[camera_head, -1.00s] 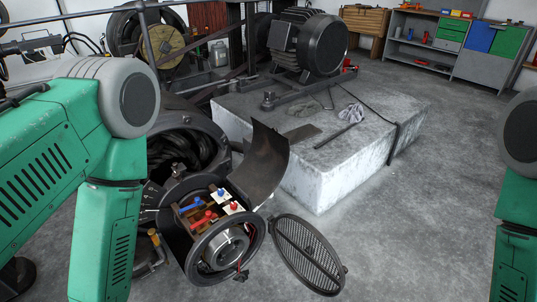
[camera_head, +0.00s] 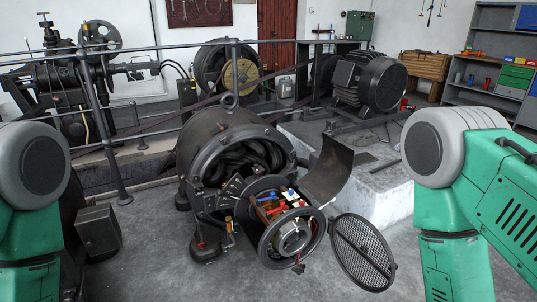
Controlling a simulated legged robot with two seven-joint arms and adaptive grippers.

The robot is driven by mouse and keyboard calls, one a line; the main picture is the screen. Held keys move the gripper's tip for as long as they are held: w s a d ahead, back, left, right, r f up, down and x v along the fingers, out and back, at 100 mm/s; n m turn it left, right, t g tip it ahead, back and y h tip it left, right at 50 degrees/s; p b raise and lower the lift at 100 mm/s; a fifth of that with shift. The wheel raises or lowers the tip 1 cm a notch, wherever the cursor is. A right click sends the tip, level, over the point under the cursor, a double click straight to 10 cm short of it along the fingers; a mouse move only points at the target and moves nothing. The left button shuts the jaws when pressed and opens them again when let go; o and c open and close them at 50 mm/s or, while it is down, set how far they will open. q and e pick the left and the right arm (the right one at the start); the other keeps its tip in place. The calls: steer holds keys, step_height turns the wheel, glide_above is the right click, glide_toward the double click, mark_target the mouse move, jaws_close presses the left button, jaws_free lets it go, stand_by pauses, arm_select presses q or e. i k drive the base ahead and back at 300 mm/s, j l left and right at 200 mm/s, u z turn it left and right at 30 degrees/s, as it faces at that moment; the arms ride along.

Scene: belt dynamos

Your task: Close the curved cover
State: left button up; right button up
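The curved cover (camera_head: 328,171) is a dark, bent metal plate. It stands open, tilted up at the right side of the dynamo's (camera_head: 238,150) end housing. The housing's opening shows red and blue terminals (camera_head: 284,202) inside. A round mesh end cover (camera_head: 362,250) hangs open at the lower right of the housing's round end ring (camera_head: 292,238). My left arm shows at the left edge and my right arm at the right, both apart from the cover. Neither gripper is in the picture.
A concrete block (camera_head: 385,200) with a motor (camera_head: 370,82) on it stands behind and right of the cover. A metal railing (camera_head: 105,130) runs behind the dynamo at the left. A dark box (camera_head: 98,230) stands left of the dynamo. Bare floor lies in front.

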mark_target(333, 167)
steer(key=i+l+u, duration=0.2)
steer(key=l+u, duration=0.2)
steer(key=i+l+u, duration=0.1)
steer(key=l+u, duration=0.75)
steer(key=l, duration=3.2)
steer(key=l+u, duration=0.25)
steer(key=l, duration=0.25)
steer(key=k+l+u, duration=0.1)
steer(key=u, duration=0.35)
steer(key=k+u, duration=0.15)
steer(key=u, duration=0.3)
